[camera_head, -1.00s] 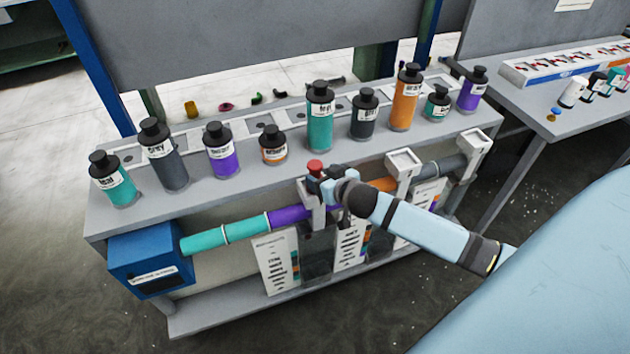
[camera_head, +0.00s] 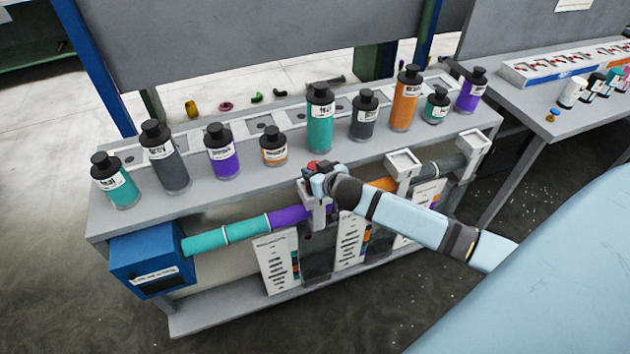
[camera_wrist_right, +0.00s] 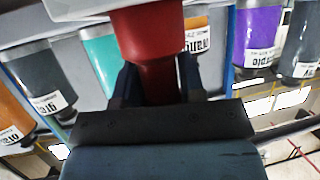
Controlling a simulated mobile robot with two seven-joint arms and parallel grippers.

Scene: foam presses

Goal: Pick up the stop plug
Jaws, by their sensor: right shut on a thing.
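The stop plug is red, and its top (camera_head: 313,165) shows just behind my right gripper in the head view. In the right wrist view the red plug (camera_wrist_right: 150,45) fills the upper middle, with its narrower stem between the two dark fingers. My right gripper (camera_head: 312,180) is shut on the plug, at the white holder (camera_head: 320,212) on the front of the bench. It also shows in the right wrist view (camera_wrist_right: 160,92). I cannot tell whether the plug is still seated in the holder. My left gripper is not in view.
Several labelled bottles, such as the tall teal one (camera_head: 320,128) and the orange one (camera_head: 405,108), stand along the bench top (camera_head: 240,183). A teal and purple pipe (camera_head: 245,229) runs from a blue box (camera_head: 150,262) along the front. White sheets hang below it.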

